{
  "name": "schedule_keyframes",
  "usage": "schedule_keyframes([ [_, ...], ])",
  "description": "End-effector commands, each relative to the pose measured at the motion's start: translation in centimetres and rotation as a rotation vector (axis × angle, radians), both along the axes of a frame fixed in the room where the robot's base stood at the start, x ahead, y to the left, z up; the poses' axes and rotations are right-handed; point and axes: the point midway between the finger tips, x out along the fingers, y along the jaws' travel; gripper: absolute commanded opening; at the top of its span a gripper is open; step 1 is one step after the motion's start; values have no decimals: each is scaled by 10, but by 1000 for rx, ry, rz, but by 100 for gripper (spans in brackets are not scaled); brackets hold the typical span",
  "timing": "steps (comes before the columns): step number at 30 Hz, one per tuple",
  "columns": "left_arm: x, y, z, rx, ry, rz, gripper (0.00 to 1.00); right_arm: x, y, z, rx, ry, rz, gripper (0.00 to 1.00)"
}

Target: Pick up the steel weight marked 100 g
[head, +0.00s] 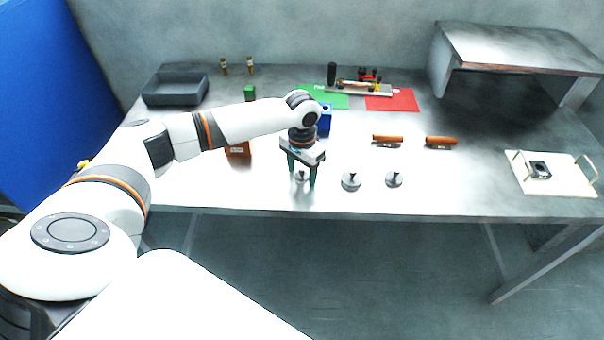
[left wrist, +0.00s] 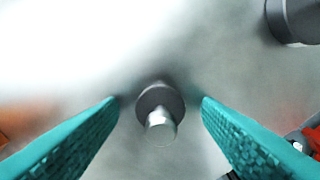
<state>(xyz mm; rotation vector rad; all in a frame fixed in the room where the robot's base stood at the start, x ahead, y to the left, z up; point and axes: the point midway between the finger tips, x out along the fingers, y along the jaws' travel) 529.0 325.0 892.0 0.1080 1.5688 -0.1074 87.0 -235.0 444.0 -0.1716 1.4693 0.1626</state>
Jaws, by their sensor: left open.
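Three steel weights with knobs stand in a row near the front of the metal table. The left weight (head: 301,176) is partly hidden by my left gripper (head: 302,174). The middle weight (head: 351,182) and the right weight (head: 394,180) stand clear of it. No mark is readable on any of them, so I cannot tell which is the 100 g one. My left gripper points down and is open, its teal fingers on either side of the left weight. In the left wrist view this weight's knob (left wrist: 160,128) lies between the fingers, with a gap on both sides.
Another dark cylindrical body (left wrist: 294,20) shows at the wrist view's top right corner. Orange rolls (head: 388,138) lie behind the weights. A grey tray (head: 175,90), a red mat (head: 392,101) and a shelf (head: 520,45) stand farther back. A white tray (head: 560,182) is at right.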

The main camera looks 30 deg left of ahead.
Motion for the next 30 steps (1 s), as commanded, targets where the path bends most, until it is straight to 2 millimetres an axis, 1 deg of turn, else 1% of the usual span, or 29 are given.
schedule_keyframes([
  [2,0,0,0,0,0,0,57,0,0,0,0,0,0,60],
  [9,0,0,0,0,0,0,18,-1,0,0,0,1,-1,60],
  [11,0,0,0,0,0,0,9,-1,0,0,0,2,-1,60],
  [17,0,0,1,0,-1,0,8,-2,-1,0,-1,3,-1,60],
  [20,1,0,7,0,-2,-1,8,-2,-1,-1,-1,4,-1,60],
  [23,1,0,21,-1,-5,-1,8,-3,-1,-3,-1,5,-1,60],
  [30,1,0,70,-1,-5,0,8,-3,-1,-8,-1,5,-1,60],
])
